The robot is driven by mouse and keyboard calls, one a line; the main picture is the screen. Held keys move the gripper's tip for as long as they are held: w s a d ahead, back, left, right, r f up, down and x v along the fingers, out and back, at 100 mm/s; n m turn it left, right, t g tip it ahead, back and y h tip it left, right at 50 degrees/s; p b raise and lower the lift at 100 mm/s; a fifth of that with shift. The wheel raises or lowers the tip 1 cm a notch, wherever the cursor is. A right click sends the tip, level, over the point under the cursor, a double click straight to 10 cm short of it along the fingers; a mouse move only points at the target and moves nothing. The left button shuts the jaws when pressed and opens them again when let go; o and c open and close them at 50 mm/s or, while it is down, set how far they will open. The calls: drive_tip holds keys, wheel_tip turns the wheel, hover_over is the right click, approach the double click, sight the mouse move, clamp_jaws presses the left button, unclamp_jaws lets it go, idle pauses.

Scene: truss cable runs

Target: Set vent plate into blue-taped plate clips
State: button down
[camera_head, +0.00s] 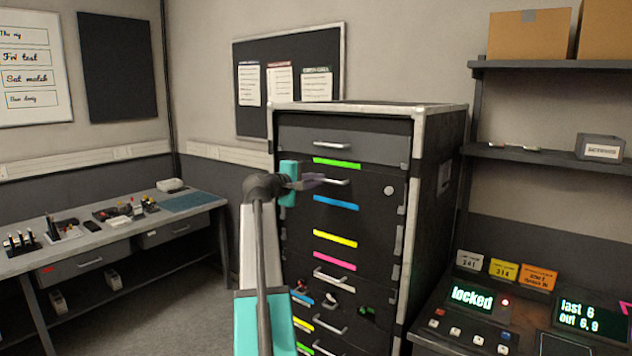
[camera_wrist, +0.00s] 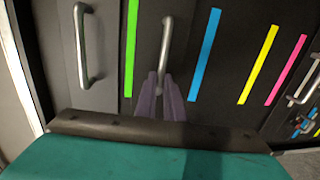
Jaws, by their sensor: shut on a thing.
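A tall dark cabinet (camera_head: 390,125) stands ahead, with coloured tape strips on its front. My gripper (camera_head: 318,181) is at its upper front, with purple fingers shut on a silver bar handle (camera_wrist: 167,45). That handle sits between a green strip (camera_head: 337,162) and a blue strip (camera_head: 336,203). The blue strip also shows in the wrist view (camera_wrist: 205,55). The fingers cover one end of the handle. I cannot make out a vent plate or plate clips in either view.
Yellow (camera_head: 335,240) and pink (camera_head: 334,260) strips lie lower on the cabinet, above small coloured items (camera_head: 329,301). Another handle (camera_head: 331,145) is above. A workbench (camera_head: 90,245) stands left. A console with a screen reading "locked" (camera_head: 472,297) stands right. Open floor shows left of the cabinet.

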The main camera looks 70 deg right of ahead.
drive_tip(key=shift+s+d+f+b, duration=0.1)
drive_tip(key=shift+f+b, duration=0.45)
drive_tip(key=shift+f, duration=0.4)
idle(3.4)
drive_tip(key=c, duration=1.8)
unclamp_jaws()
drive_tip(key=shift+d+f, duration=0.1)
drive_tip(key=shift+o, duration=0.2)
drive_tip(key=b+v, duration=0.3)
drive_tip(key=v, duration=1.1)
drive_tip(key=p+v, duration=0.1)
drive_tip(key=v, duration=0.6)
drive_tip(key=shift+f, duration=0.3)
